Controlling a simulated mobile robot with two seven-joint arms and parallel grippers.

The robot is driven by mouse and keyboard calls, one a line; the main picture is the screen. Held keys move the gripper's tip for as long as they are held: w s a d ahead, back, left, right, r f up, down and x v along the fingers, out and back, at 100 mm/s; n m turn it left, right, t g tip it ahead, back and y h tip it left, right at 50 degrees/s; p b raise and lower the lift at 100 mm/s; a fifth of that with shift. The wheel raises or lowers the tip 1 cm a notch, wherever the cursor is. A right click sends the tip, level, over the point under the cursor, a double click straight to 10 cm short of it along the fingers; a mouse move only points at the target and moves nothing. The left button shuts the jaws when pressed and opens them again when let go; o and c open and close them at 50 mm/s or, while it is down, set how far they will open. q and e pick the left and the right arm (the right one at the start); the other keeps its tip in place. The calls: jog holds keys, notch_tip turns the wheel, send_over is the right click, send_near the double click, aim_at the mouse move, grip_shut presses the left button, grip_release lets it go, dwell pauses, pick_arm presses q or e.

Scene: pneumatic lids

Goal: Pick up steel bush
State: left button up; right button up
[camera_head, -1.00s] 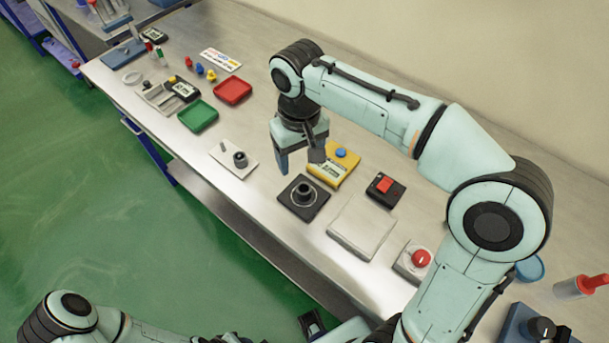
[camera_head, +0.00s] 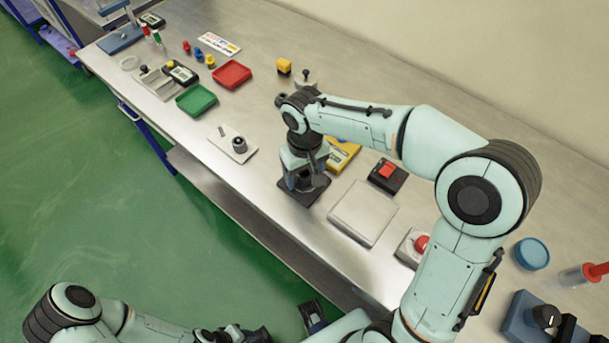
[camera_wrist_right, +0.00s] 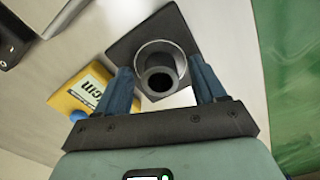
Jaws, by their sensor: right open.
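The steel bush (camera_wrist_right: 160,82) is a dark grey hollow cylinder. It stands upright inside a pale ring on a square black plate (camera_wrist_right: 125,48). My right gripper (camera_wrist_right: 165,78) is open, with one blue finger on each side of the bush in the right wrist view; I cannot tell whether they touch it. In the head view my right gripper (camera_head: 302,180) is low over the black plate (camera_head: 312,196), and its fingers mostly hide the bush. My left arm shows at the bottom left; its jaws cannot be made out clearly.
A yellow meter (camera_head: 342,153) stands just behind the gripper. A bare pale plate (camera_head: 363,213) and a black box with a red switch (camera_head: 387,175) are to the right. A light plate with a small dark cylinder (camera_head: 239,145) is to the left. Bare bench lies between.

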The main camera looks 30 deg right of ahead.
grip_shut()
dwell(0.3)
